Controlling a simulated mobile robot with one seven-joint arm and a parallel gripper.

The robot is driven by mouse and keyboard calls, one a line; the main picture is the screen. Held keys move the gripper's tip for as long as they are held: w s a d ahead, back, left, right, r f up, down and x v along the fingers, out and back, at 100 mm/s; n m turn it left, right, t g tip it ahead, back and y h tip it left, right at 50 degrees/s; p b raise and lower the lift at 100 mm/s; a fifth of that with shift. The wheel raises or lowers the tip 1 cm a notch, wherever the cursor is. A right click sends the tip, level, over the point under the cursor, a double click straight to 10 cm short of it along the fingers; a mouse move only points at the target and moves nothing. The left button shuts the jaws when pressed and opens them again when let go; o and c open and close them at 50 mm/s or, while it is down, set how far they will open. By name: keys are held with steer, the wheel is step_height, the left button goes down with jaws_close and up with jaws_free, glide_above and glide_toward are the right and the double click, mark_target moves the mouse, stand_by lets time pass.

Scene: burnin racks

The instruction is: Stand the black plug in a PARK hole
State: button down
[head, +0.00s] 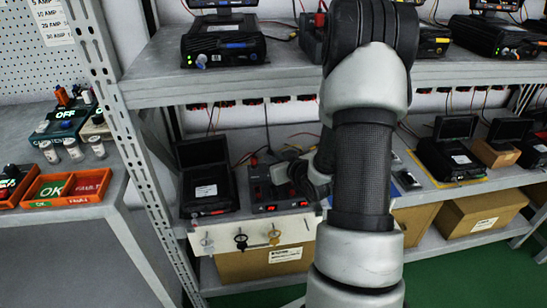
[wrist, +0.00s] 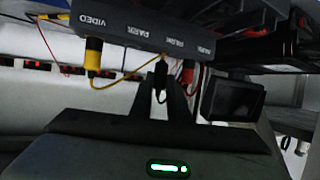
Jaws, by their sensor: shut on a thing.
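In the wrist view my gripper (wrist: 161,98) is shut on the black plug (wrist: 160,74), which sits between the two fingertips with its lead hanging below. The plug's upper end is close to the lower edge of a grey box (wrist: 222,22) lettered VIDEO and PARK, the letters upside down. I cannot tell whether the plug's tip is in a hole or just short of it. The PARK holes themselves are hidden.
A yellow plug (wrist: 94,56) with a yellow lead hangs from the box at the VIDEO label. Red and yellow wires run close to the fingers. A dark screen (wrist: 233,97) stands at right. The upper shelf (head: 270,70) carries black units; more units fill the lower shelf.

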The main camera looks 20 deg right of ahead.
steer(key=shift+f, duration=0.7)
stand_by(0.6)
steer(key=c, duration=1.2)
jaws_free()
steer(key=shift+r+p, duration=1.9)
steer(key=shift+r, duration=0.85)
